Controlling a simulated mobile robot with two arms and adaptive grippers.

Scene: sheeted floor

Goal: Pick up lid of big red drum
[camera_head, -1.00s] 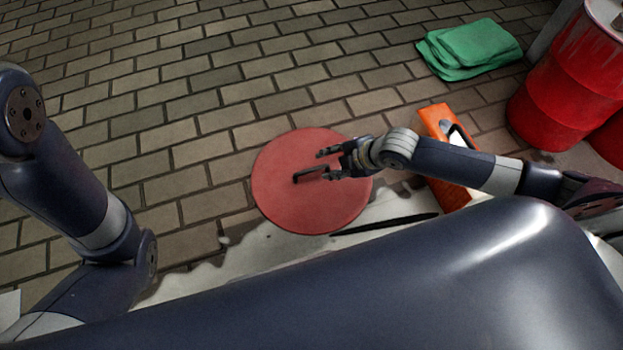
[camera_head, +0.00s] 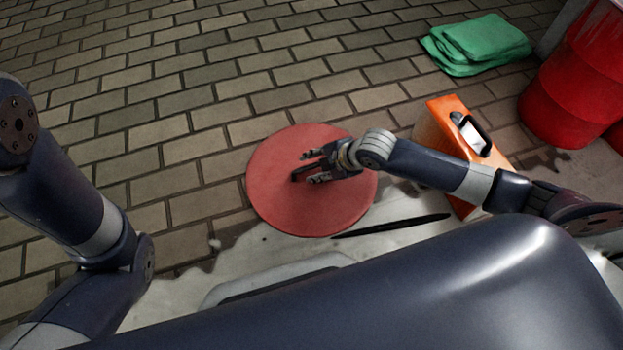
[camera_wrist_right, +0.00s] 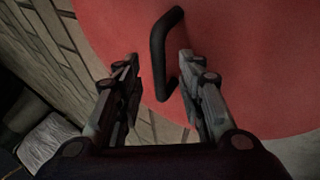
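The round red lid (camera_head: 300,215) lies flat in the middle of the head view. It has a dark bar handle (camera_wrist_right: 162,50), which shows in the right wrist view between and just beyond the fingertips. My right gripper (camera_head: 305,168) is over the lid at the handle. Its fingers (camera_wrist_right: 158,62) are apart, one on each side of the handle, and it is not closed on it. In the head view the fingers partly hide the handle. My left arm shows at the left of the head view, but its gripper is out of view.
A red drum (camera_head: 575,90) stands at the far right. An orange container (camera_head: 450,115) is right of the lid, near my right arm. A folded green cloth (camera_head: 475,45) lies behind it. A thin dark bar (camera_head: 390,226) lies in front of the lid. The brick floor at left is clear.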

